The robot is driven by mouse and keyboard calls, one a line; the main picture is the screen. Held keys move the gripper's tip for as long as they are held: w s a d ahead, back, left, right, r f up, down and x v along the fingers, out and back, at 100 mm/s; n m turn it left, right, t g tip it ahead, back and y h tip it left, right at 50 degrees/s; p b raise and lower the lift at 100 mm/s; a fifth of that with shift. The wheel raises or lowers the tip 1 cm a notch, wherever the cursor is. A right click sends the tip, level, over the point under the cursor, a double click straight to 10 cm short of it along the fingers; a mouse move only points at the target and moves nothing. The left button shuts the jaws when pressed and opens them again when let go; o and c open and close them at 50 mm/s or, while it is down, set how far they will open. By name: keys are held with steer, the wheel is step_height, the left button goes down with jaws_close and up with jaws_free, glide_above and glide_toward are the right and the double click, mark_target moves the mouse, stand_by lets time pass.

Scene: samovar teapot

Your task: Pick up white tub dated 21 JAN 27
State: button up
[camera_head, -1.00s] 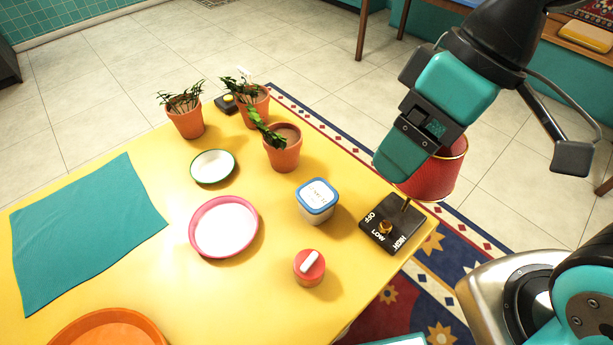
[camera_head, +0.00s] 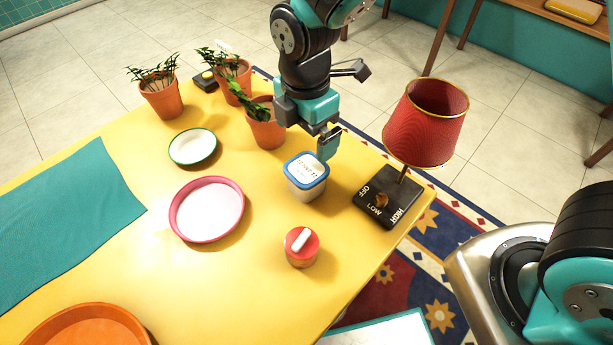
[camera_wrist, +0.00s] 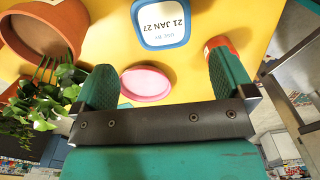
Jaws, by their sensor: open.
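The white tub (camera_head: 307,186) has a blue-rimmed lid and stands upright on the yellow table. In the wrist view its lid (camera_wrist: 161,22) reads "21 JAN 27", upside down, at the top of the picture. My gripper (camera_head: 328,145) is above and just behind the tub in the head view, apart from it. In the wrist view my two teal fingers (camera_wrist: 166,82) are spread wide with nothing between them, and the tub lies beyond their tips. The tub's far side is partly hidden.
A potted plant (camera_head: 266,128) stands close left of the tub. A red lamp with a black switch base (camera_head: 370,212) stands to the right. A pink-rimmed plate (camera_head: 179,226) lies left, and the table's right edge is near.

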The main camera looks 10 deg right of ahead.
mark_target(307, 168)
step_height(307, 168, down, 11)
steer(key=shift+s+r, duration=0.15)
steer(key=shift+r, duration=0.05)
steer(key=c, duration=0.9)
steer(key=shift+o, duration=0.2)
steer(key=shift+r, duration=0.1)
